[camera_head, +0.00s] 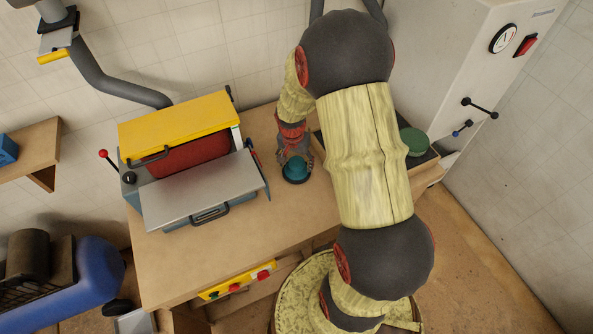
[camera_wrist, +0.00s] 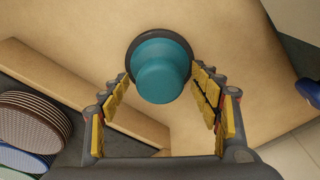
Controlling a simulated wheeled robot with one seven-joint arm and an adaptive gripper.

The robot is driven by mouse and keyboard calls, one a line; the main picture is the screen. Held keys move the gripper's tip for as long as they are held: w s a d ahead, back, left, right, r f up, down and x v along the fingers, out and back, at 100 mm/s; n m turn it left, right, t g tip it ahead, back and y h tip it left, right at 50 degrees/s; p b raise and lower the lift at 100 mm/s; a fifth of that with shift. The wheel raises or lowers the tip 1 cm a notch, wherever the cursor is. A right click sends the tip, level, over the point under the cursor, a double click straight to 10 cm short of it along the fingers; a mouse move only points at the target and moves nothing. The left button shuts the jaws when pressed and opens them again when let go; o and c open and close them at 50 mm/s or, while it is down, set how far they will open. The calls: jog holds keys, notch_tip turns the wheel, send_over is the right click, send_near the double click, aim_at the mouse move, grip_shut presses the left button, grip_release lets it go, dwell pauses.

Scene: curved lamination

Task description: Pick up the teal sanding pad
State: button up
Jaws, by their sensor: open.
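The teal sanding pad (camera_head: 295,168) stands on the wooden bench just below my gripper (camera_head: 293,152) in the head view. In the wrist view the pad (camera_wrist: 162,78) is a teal round knob on a wider dark round base. My gripper (camera_wrist: 161,84) is open, with yellow-padded fingers to the left and right of the knob. The fingertips look apart from the pad, with a gap on each side. I cannot tell how far they are above the bench.
A sanding machine (camera_head: 190,185) with a yellow lid and grey plate stands left of my gripper. Right of my arm, a green disc (camera_head: 413,140) lies on a dark surface; stacked discs (camera_wrist: 32,120) show in the wrist view. A white cabinet (camera_head: 445,60) stands behind at right. Bare bench (camera_head: 240,235) lies in front.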

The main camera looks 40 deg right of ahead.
jog(key=shift+f, duration=0.3)
jog(key=shift+r, duration=0.1)
jog(key=shift+c, duration=1)
jog(key=c, duration=1.1)
